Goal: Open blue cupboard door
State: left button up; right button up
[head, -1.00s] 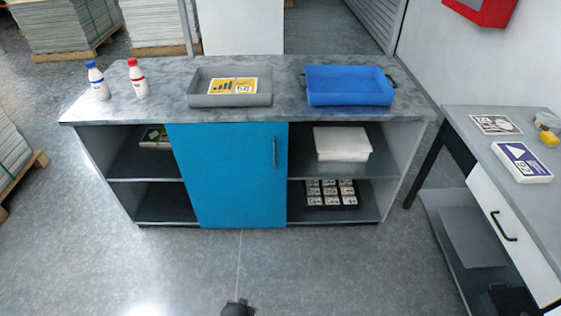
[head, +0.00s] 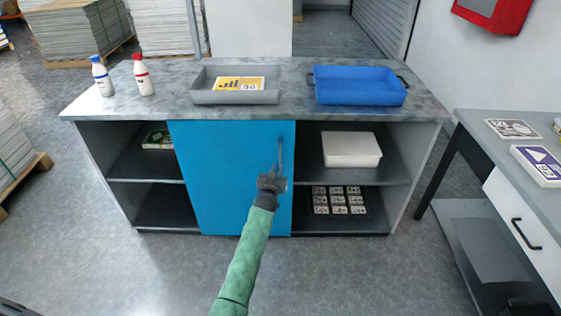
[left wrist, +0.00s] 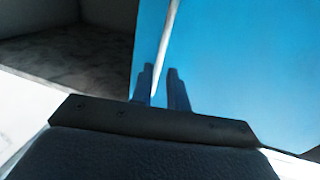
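The blue cupboard door (head: 215,180) is closed in the middle of the cabinet front. Its upright bar handle (head: 280,150) is near the door's right edge. My left gripper (head: 272,182) is at the handle's lower end, with the green arm coming up from below. In the left wrist view, the two dark fingers (left wrist: 161,88) stand apart against the blue door (left wrist: 240,70). The pale handle (left wrist: 168,45) runs down between them, nearer the left finger. I cannot tell whether they touch it. My right gripper is not in view.
The cabinet top (head: 180,103) holds two bottles, a grey tray (head: 235,97) and a blue tray (head: 360,97). Open shelves flank the door; a white box (head: 351,150) is on the right. A side table (head: 520,128) stands at right. The floor in front is clear.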

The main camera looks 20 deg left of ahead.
aim_at(280, 159)
pick_arm(q)
jog(key=shift+w+a+p, duration=0.15)
jog(key=shift+w+p, duration=0.1)
jog(key=shift+w, duration=1.55)
jog(key=shift+w+a+p, duration=0.15)
jog(key=shift+w+p, duration=0.05)
jog(key=shift+w, duration=1.55)
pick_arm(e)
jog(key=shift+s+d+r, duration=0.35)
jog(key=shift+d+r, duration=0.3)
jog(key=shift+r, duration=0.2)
pick_arm(q)
jog(key=shift+c, duration=0.4)
grip_shut()
